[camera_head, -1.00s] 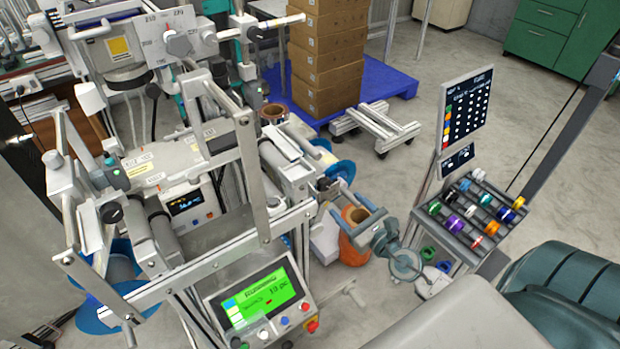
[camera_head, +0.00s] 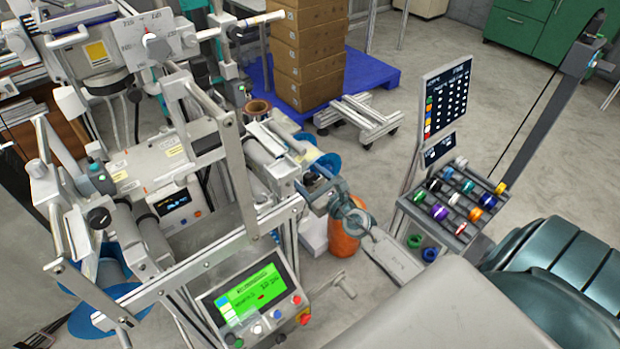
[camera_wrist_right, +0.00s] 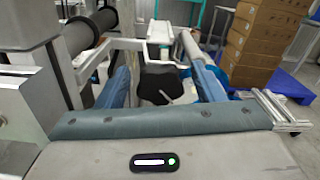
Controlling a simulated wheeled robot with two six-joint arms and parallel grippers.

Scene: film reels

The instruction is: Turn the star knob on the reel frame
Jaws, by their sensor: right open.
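The star knob (camera_wrist_right: 158,82) is a black lobed knob on the reel frame, seen in the right wrist view. It lies between the two blue fingers of my right gripper (camera_wrist_right: 163,86), and I cannot tell whether they touch it. In the head view my right gripper (camera_head: 311,190) is at the right side of the reel frame (camera_head: 252,165), by its lower roller end. The knob is hard to make out there, as the gripper covers that spot. My right gripper is open. My left gripper is not in view.
A control panel with a green screen (camera_head: 247,293) stands below the frame. A rack of colored rolls (camera_head: 455,205) stands at right. Cardboard boxes (camera_head: 305,55) sit on a blue pallet (camera_head: 372,75). Open floor lies beyond.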

